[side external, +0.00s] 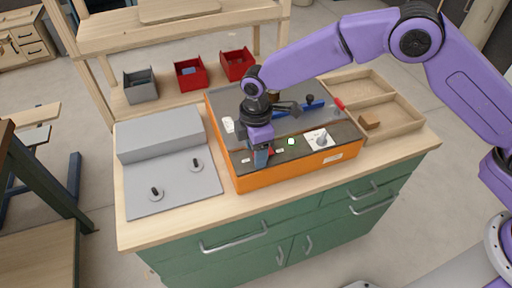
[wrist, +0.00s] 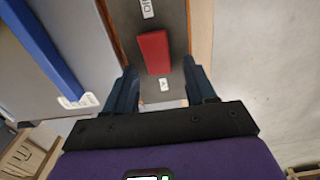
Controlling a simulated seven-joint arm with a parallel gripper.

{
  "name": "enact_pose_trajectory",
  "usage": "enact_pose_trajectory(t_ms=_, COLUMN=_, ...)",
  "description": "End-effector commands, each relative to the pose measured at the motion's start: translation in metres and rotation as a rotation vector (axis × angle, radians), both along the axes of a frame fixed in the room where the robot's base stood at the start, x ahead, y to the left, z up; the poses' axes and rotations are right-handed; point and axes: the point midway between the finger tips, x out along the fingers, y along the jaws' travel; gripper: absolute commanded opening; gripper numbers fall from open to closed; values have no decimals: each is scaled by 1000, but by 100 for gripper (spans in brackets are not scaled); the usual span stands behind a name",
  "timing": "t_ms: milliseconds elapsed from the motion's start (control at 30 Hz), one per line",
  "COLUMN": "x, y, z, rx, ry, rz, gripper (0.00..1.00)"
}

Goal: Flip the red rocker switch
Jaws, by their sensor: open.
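The red rocker switch (wrist: 154,53) shows in the wrist view as a red block on a dark panel strip, with a small white label at each end. I cannot tell which way it is tipped. In the side view only a bit of red (side external: 271,151) shows beside my fingers. The switch is on the dark top of an orange box (side external: 290,173). My gripper (side external: 261,160) points down at the front of this panel. In the wrist view its fingers (wrist: 161,80) are open, with the switch ahead of the gap between them. Nothing is held.
A lit green button (side external: 291,141) and a white plate with a knob (side external: 319,140) are right of the gripper. A grey panel with two levers (side external: 172,188) is left, a wooden tray (side external: 384,116) right. Bins stand behind.

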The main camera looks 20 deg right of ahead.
Motion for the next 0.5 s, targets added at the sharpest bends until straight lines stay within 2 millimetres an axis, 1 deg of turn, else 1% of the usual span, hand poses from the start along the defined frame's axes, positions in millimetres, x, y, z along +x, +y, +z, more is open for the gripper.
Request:
enact_pose_trajectory(t_ms=133, x=0, y=0, z=0, rx=0, ry=0, rz=0, gripper=55)
enact_pose_trajectory(t_ms=167, x=0, y=0, z=0, rx=0, ry=0, rz=0, gripper=52)
enact_pose_trajectory(t_ms=200, x=0, y=0, z=0, rx=0, ry=0, rz=0, gripper=39)
enact_pose_trajectory(t_ms=267, x=0, y=0, z=0, rx=0, ry=0, rz=0, gripper=20)
enact_pose_trajectory(t_ms=300, x=0, y=0, z=0, rx=0, ry=0, rz=0, gripper=6)
enact_pose_trajectory(t_ms=333, x=0, y=0, z=0, rx=0, ry=0, rz=0, gripper=0)
enact_pose_trajectory(t_ms=500, x=0, y=-1, z=1, rx=10, ry=2, rz=0, gripper=0)
